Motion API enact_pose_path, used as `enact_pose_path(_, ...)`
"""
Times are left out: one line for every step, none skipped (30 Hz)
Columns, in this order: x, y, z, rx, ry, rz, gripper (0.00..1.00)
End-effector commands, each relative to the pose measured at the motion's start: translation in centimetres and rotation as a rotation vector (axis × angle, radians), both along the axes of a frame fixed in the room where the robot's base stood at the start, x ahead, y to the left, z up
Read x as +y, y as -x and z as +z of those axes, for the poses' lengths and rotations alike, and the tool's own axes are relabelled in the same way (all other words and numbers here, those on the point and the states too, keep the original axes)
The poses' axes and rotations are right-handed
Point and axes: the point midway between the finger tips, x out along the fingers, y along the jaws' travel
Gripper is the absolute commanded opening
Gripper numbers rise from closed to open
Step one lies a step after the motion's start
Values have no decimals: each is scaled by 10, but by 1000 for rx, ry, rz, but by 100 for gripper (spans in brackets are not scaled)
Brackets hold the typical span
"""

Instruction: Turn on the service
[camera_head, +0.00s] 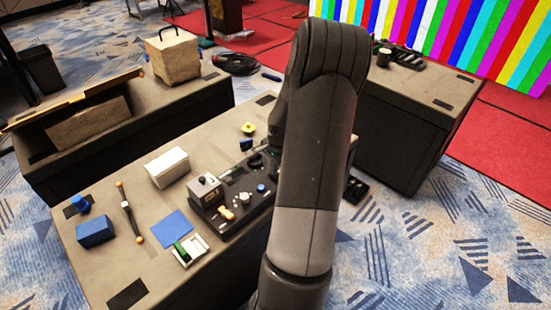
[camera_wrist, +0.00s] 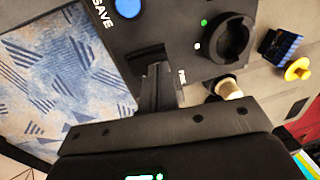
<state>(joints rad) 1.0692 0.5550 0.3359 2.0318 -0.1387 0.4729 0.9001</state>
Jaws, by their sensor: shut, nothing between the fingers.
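A dark control panel (camera_head: 238,216) lies on the near table, partly hidden behind my arm in the head view. In the wrist view the panel (camera_wrist: 178,22) bears a round black rotary knob (camera_wrist: 232,38) with a green dot and a white dot at its left. A blue button (camera_wrist: 128,8) marked "SAVE" is at upper left. My gripper (camera_wrist: 156,72) is shut and empty, its fingers over the panel's edge, below and left of the knob. Whether the fingertips touch the panel cannot be told. The small label beside the fingers is unclear.
A pale cylinder (camera_wrist: 229,88) stands close to the right of my fingers. A blue-black connector (camera_wrist: 279,46) and a yellow piece (camera_wrist: 298,69) lie farther right. In the head view, a white box (camera_head: 167,167), blue block (camera_head: 95,232) and blue sheet (camera_head: 171,231) lie left of the panel.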

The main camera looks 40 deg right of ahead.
Motion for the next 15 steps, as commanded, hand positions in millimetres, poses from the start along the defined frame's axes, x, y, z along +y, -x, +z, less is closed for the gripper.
enact_pose_path(0, -1, -5, 0, -1, 0, 0)
enact_pose_path(0, -1, -7, 0, -1, 0, 0)
enact_pose_path(0, -2, -8, 0, -1, 0, 0)
enact_pose_path(0, -2, -9, 0, 0, 0, 0)
enact_pose_path(0, -2, -10, 0, 0, 0, 0)
enact_pose_path(0, -2, -11, 0, 0, 0, 0)
enact_pose_path(0, -2, -11, 0, 0, 0, 0)
enact_pose_path(0, -2, -11, 0, 0, 0, 0)
enact_pose_path(0, -2, -11, 0, 0, 0, 0)
enact_pose_path(0, -2, -11, 0, 0, 0, 0)
enact_pose_path(0, -2, -11, 0, 0, 0, 0)
enact_pose_path(0, -2, -11, 0, 1, 0, 0)
enact_pose_path(0, -2, -11, 0, 0, 0, 0)
enact_pose_path(0, -2, -11, 0, 1, 0, 0)
enact_pose_path(0, -2, -11, 0, 0, 0, 0)
